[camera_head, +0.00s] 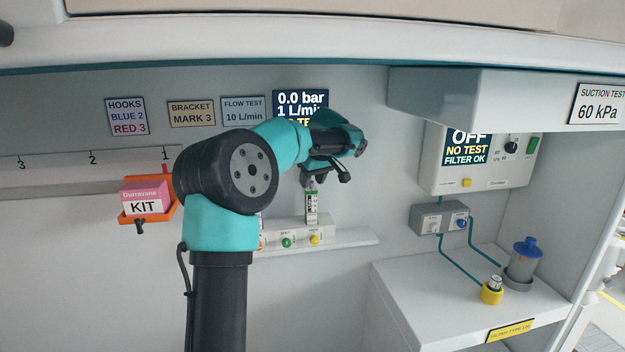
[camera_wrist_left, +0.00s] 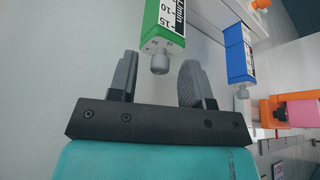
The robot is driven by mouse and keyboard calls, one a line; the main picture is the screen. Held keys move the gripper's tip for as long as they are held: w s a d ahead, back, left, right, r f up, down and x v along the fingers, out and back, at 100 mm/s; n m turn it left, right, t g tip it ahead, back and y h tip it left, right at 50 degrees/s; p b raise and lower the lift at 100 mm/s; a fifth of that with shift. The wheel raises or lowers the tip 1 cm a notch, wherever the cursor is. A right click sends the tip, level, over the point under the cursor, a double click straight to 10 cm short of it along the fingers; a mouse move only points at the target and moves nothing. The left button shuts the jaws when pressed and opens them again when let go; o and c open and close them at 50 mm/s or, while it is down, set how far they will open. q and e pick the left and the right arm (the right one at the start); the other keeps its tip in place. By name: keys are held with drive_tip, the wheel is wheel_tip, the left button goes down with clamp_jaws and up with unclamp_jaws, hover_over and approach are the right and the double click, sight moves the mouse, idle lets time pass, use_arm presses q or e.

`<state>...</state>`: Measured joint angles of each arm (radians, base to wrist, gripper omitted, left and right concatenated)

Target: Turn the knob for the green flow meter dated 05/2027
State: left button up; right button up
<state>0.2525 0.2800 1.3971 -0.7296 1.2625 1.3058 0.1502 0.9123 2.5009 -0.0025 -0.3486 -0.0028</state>
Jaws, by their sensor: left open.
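In the left wrist view a green flow meter (camera_wrist_left: 165,28) with a white scale has a grey knob (camera_wrist_left: 160,64) at its end. My left gripper (camera_wrist_left: 158,76) is open, its two fingers on either side of the knob with gaps showing. In the head view my left gripper (camera_head: 326,178) is just above a small green and white meter (camera_head: 312,208) on the wall unit. A blue flow meter (camera_wrist_left: 238,52) with its own grey knob (camera_wrist_left: 242,93) is to the right in the wrist view. I cannot read any date. My right gripper is not in view.
A white rail unit (camera_head: 335,236) with green and yellow ports is below the gripper. My left arm hides part of the wall and rail. An orange holder (camera_head: 131,219) with a pink kit box (camera_head: 146,200) is at left. A suction panel (camera_head: 482,172) is at right.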

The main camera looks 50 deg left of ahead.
use_arm(q)
clamp_jaws()
idle(0.3)
drive_tip(key=shift+s+m+t, duration=0.1)
drive_tip(key=shift+m+t, duration=0.3)
drive_tip(key=shift+m, duration=0.5)
unclamp_jaws()
